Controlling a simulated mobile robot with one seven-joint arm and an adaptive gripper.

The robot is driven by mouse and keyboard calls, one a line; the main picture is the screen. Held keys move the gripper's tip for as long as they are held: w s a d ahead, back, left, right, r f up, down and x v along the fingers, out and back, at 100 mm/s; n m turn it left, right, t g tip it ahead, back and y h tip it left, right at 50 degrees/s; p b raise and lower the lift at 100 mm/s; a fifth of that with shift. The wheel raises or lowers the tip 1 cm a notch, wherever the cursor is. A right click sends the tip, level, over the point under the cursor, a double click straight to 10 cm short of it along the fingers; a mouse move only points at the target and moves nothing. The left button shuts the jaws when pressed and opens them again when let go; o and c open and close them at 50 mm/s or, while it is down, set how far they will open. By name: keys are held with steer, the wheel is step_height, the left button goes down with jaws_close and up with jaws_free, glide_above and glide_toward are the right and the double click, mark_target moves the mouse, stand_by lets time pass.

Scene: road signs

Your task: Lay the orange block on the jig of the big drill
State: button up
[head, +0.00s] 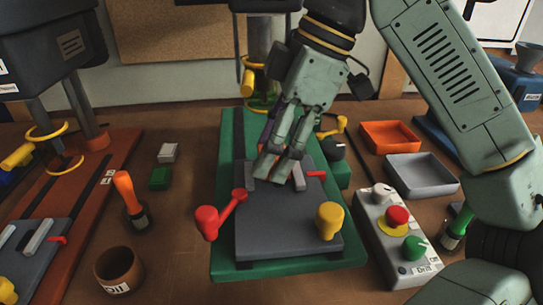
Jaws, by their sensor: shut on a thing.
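My gripper (280,168) points down over the grey jig plate (285,228) of the middle drill, which has a green base (228,190). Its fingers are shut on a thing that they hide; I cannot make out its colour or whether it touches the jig. I see no orange block in the open. A light grey clamp piece with a red tip (316,173) is just right of the fingertips. A red ball lever (223,212) and a yellow knob (330,220) are at the jig's front.
Another drill with a red-brown base (100,165) stands left. An orange tray (390,137), a grey tray (420,175) and a control box (397,235) are right. A green block (160,178), a light grey block (168,152), an orange-handled tool (125,188) and a brown cup (119,270) are left.

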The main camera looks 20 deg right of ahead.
steer(key=shift+f, duration=0.85)
steer(key=shift+f, duration=0.15)
steer(key=o, duration=1.2)
steer(key=shift+o, duration=0.2)
steer(key=shift+d+r+p, duration=0.1)
steer(key=shift+r+p, duration=0.35)
steer(key=shift+r, duration=0.05)
steer(key=p+v, duration=0.4)
steer(key=p, duration=0.1)
steer(key=shift+r+p, duration=0.25)
steer(key=shift+p, duration=0.05)
steer(key=v, duration=0.6)
steer(key=shift+d+r, duration=0.3)
steer(key=shift+r, duration=0.05)
steer(key=shift+s, duration=0.1)
